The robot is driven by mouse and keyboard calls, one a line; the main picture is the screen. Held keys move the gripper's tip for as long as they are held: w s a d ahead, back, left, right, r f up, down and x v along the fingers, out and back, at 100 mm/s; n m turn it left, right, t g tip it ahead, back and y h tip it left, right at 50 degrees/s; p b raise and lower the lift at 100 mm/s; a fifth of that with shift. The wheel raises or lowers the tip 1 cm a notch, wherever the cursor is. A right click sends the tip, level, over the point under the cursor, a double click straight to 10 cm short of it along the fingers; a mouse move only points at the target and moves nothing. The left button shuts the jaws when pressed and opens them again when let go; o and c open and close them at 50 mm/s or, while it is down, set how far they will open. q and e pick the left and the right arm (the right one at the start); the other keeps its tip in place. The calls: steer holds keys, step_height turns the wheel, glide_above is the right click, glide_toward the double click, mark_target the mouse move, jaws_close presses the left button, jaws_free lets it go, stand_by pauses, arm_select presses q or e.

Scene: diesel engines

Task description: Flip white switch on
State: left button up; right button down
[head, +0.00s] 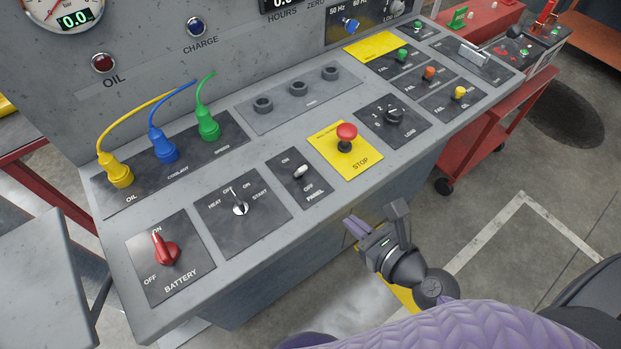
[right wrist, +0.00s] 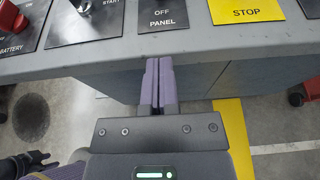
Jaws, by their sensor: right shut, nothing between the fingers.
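The white switch (head: 301,171) is a small pale toggle on the dark PANEL plate (head: 316,193), between the ON and OFF marks. In the right wrist view only the OFF and PANEL part of the plate (right wrist: 164,14) shows; the switch is out of that frame. My right gripper (head: 352,226) is shut and empty, with its purple fingers together. It is off the console's front edge, below and right of the switch, and touches nothing I can see. The shut fingers show centrally in the right wrist view (right wrist: 158,66). My left gripper is not in view.
A red STOP button (head: 346,133) on a yellow plate is right of the switch. A key switch (head: 239,206) and red battery knob (head: 167,250) are left. Three coloured plugs stand behind. The grey console edge (head: 258,249) lies between my gripper and the controls.

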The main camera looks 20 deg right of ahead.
mark_target(321, 204)
steer(key=b+x, duration=0.1)
steer(key=x, duration=0.9)
steer(key=shift+w+f, duration=0.1)
steer(key=shift+w+a+r+p, duration=0.2)
steer(key=shift+w+r+p, duration=0.2)
steer(key=shift+w, duration=0.1)
steer(key=shift+w+a+r+p, duration=0.25)
steer(key=shift+w+r+p, duration=0.1)
steer(key=shift+w+r, duration=0.15)
steer(key=shift+w+a+r, duration=0.1)
steer(key=shift+w+a, duration=0.05)
steer(key=shift+w, duration=0.3)
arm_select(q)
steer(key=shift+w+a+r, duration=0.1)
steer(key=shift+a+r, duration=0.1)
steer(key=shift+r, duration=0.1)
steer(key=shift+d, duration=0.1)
